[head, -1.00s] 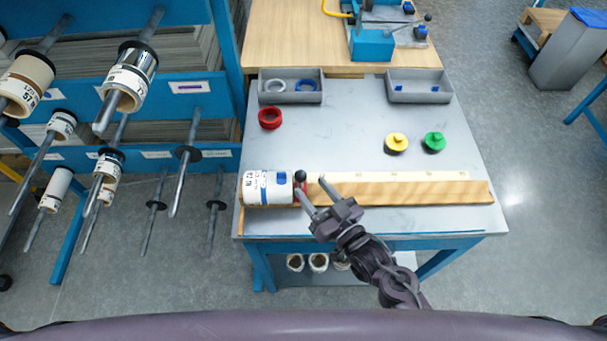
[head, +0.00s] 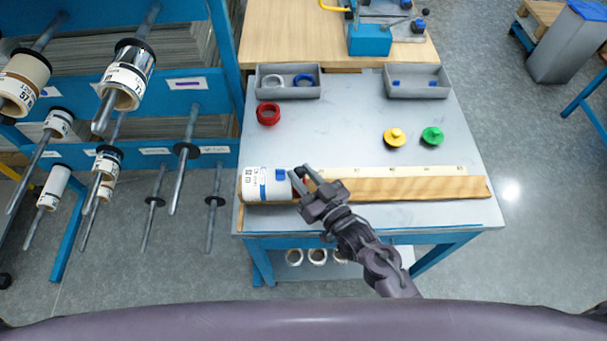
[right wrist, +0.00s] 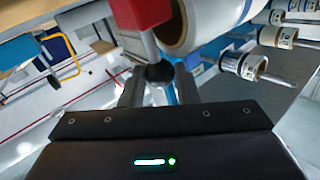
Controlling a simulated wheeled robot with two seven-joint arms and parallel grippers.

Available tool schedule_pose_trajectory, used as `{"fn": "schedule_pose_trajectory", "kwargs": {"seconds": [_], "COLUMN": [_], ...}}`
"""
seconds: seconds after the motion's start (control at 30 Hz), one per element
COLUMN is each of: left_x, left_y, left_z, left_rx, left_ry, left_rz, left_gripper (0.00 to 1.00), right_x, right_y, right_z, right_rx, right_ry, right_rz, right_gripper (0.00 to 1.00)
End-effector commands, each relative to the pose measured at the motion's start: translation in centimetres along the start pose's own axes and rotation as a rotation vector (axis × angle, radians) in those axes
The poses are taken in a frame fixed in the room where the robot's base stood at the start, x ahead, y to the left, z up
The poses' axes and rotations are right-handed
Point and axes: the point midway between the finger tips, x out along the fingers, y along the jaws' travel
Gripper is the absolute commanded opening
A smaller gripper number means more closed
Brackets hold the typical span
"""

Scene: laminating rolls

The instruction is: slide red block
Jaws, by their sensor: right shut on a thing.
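A small red block (right wrist: 143,14) with a black round knob (right wrist: 158,74) stands at the left end of the wooden rail, against the right end of the white roll (head: 262,185). In the head view it is mostly hidden by my fingers. My right gripper (head: 301,173) reaches in from the lower right and is shut on the knob. In the right wrist view the knob sits between the two fingers, with the red block above it. The wooden rail (head: 400,187) runs right from the block along the table's front. My left gripper is not in view.
Racks with rolls (head: 122,85) stand at left. The space above the rail is clear.

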Motion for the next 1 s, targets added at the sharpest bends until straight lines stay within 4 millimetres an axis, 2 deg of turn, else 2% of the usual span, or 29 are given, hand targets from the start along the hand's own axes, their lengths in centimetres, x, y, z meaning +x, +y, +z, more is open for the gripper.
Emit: {"fn": "schedule_pose_trajectory", "kwargs": {"seconds": [0.23,0.37,0.57,0.8,1.0], "left_x": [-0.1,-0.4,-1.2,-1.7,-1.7], "left_y": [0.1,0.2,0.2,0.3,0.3], "left_z": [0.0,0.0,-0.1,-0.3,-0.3], "left_rx": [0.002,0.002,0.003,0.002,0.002], "left_ry": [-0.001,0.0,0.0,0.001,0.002], "left_rz": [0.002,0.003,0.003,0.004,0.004], "left_gripper": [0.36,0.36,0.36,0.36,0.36], "right_x": [-0.2,-1.1,-3.7,-7.8,-10.7], "right_y": [0.3,1.5,5.4,11.4,15.8], "right_z": [-0.1,-0.3,-1.2,-2.3,-3.1], "right_rx": [-0.001,-0.004,-0.007,-0.006,-0.004], "right_ry": [0.0,-0.002,-0.004,-0.003,-0.002], "right_rz": [0.0,0.0,0.001,0.001,0.001], "right_gripper": [0.0,0.0,0.0,0.0,0.0]}}
